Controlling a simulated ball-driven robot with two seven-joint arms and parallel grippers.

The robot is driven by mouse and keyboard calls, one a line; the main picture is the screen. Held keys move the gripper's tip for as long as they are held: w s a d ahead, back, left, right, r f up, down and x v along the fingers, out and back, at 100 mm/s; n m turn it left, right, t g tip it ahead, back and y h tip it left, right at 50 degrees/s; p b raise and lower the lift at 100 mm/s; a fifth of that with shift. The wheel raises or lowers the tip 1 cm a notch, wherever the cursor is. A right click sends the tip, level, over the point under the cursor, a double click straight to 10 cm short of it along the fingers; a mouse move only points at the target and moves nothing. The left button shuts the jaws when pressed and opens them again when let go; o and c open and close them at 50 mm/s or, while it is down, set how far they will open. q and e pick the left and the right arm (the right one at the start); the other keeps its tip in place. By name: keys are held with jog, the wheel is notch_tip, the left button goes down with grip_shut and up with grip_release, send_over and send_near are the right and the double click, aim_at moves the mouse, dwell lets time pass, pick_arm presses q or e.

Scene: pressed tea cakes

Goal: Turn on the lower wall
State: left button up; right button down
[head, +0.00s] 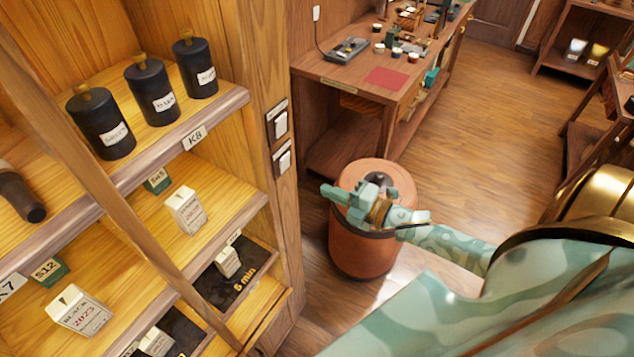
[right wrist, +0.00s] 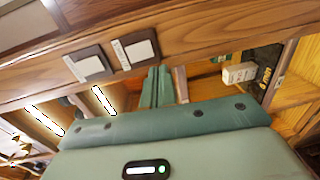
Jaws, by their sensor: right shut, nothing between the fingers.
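Two white rocker switches in dark frames sit one above the other on the wooden end panel of the shelf. The lower wall switch (head: 284,159) is below the upper switch (head: 280,123). In the right wrist view, the lower switch (right wrist: 139,52) is on the right and the upper switch (right wrist: 89,65) on the left. I cannot tell which way either rocker is tipped. My right gripper (head: 326,190) is shut and empty, to the right of and a little below the lower switch in the head view. Its fingers (right wrist: 157,84) appear apart from the switch. My left gripper is out of view.
The shelf (head: 225,108) at the left holds black canisters (head: 151,92) and small boxes (head: 186,211). A round terracotta-coloured bin (head: 362,248) stands beneath my right gripper. A wooden table (head: 352,83) with a red mat (head: 387,78) stands behind. Open floor (head: 480,130) lies to the right.

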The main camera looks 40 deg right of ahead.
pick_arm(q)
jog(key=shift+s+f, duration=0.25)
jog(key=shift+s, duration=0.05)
pick_arm(e)
jog(key=v, duration=0.4)
jog(key=shift+s+a+f, duration=0.1)
jog(key=shift+a+f, duration=0.05)
jog(key=shift+f, duration=0.2)
jog(key=shift+s, duration=0.1)
